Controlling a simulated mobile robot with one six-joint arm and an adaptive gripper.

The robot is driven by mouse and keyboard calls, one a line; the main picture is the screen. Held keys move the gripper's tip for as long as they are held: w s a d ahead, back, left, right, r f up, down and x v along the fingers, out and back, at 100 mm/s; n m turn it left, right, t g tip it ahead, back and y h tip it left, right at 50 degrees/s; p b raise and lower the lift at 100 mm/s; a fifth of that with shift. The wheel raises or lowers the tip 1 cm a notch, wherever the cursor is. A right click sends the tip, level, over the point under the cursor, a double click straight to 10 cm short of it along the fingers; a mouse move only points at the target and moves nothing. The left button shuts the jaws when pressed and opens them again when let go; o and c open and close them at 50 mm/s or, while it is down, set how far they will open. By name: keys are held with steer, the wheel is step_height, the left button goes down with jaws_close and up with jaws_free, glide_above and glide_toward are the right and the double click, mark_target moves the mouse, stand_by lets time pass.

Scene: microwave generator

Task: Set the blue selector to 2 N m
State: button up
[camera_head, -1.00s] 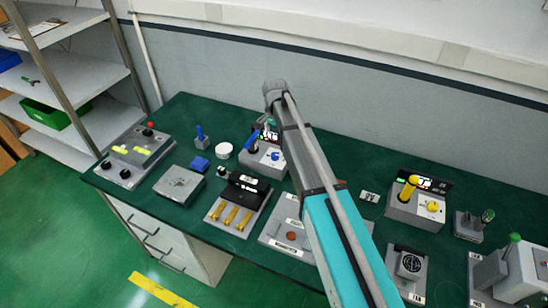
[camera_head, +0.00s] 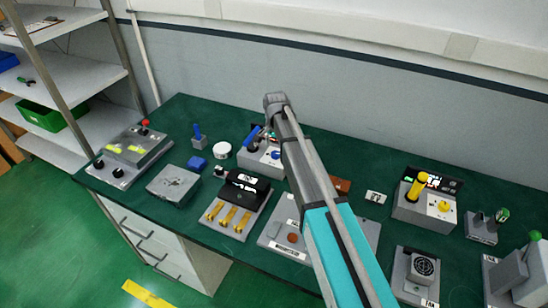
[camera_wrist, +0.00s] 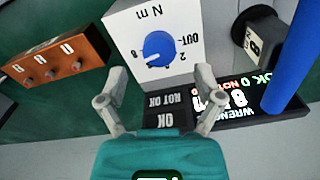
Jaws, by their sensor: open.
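The blue selector (camera_wrist: 159,48) is a round knob on the white face of a box (camera_wrist: 187,12) in the wrist view. Printed by it are "N m", "OUT" and a "2"; a small pale mark shows on the knob's lower left, but I cannot tell its exact setting. In the head view the selector (camera_head: 276,154) sits on the grey box (camera_head: 256,161), partly beside my arm. My gripper (camera_wrist: 161,73) is open and empty, its fingers apart on either side of the knob's line and below it in the picture, not touching it.
A blue upright handle (camera_wrist: 290,60) and a lit black display (camera_wrist: 232,98) stand close to the right finger. A brown box (camera_wrist: 55,58) with several knobs is at left. A box with a yellow handle (camera_head: 417,187) stands farther right on the green bench.

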mark_target(275, 153)
steer(key=shift+f+b, duration=1.6)
steer(key=shift+f, duration=0.25)
steer(key=c, duration=1.2)
